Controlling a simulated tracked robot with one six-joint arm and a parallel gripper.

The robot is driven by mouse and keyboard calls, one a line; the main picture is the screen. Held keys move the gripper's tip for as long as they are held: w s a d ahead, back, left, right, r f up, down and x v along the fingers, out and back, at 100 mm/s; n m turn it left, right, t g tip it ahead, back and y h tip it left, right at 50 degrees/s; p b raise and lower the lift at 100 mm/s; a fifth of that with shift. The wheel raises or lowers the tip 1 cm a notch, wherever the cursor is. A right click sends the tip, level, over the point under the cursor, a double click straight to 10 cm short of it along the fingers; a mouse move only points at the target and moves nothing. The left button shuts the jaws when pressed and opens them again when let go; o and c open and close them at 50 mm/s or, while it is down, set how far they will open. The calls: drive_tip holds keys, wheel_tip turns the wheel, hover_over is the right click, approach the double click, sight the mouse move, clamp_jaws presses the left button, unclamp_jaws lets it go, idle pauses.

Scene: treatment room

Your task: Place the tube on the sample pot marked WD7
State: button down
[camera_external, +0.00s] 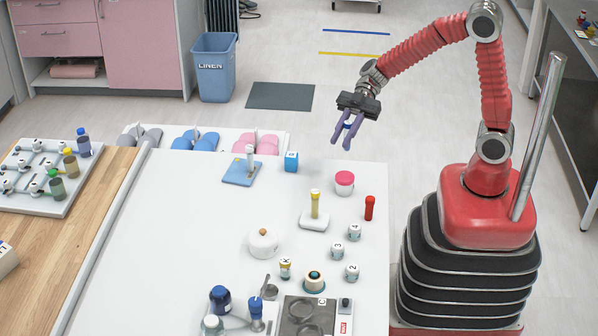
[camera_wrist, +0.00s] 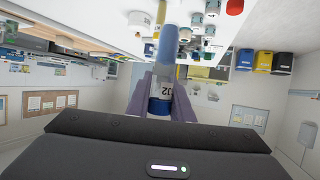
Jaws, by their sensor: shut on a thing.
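My gripper (camera_external: 341,140) is raised above the far right edge of the white table, its fingers pointing down. It is shut on a tube, which shows in the wrist view (camera_wrist: 161,91) between the two purple fingers. The tube has a white label with dark print, partly hidden, and a blue band. Small white pots with dark marks stand on the right of the table (camera_external: 354,232), (camera_external: 337,251), (camera_external: 351,272). I cannot read WD7 on any pot.
A yellow tube stands in a white holder (camera_external: 314,222). The table's left-middle is clear.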

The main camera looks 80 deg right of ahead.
wheel_tip(320, 180, down, 6)
drive_tip(key=shift+f, duration=0.15)
idle(0.4)
drive_tip(key=shift+f, duration=0.15)
drive_tip(key=shift+f, duration=1.75)
drive_tip(key=shift+f, duration=0.1)
drive_tip(key=c, duration=1.6)
unclamp_jaws()
drive_tip(key=shift+o, duration=0.2)
drive_tip(key=v, duration=1.2)
